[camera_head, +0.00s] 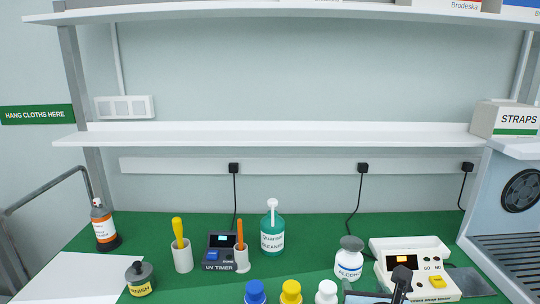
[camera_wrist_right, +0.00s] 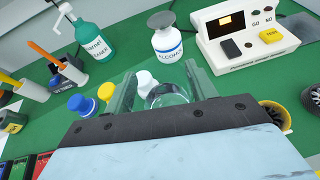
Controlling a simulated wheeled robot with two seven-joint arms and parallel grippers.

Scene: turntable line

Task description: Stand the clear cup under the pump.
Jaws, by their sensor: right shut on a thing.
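The pump bottle (camera_head: 272,230) is teal with a white pump head and a cleaner label, standing upright on the green bench. It also shows at the upper left of the right wrist view (camera_wrist_right: 95,40). My right gripper (camera_head: 383,292) is at the bottom edge of the head view, nearer than the pump bottle and to its right. In the right wrist view it is shut on the clear cup (camera_wrist_right: 167,96), whose rounded end shows between the fingers. The cup's lower part is hidden by the gripper body. My left gripper is not in view.
A white alcohol bottle (camera_head: 349,260) and a beige tester (camera_head: 415,268) stand at right. Blue (camera_head: 255,291), yellow (camera_head: 291,291) and white (camera_head: 327,291) capped bottles stand in front. A UV timer (camera_head: 222,254) is left of the pump bottle. Green bench shows in front of the pump bottle.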

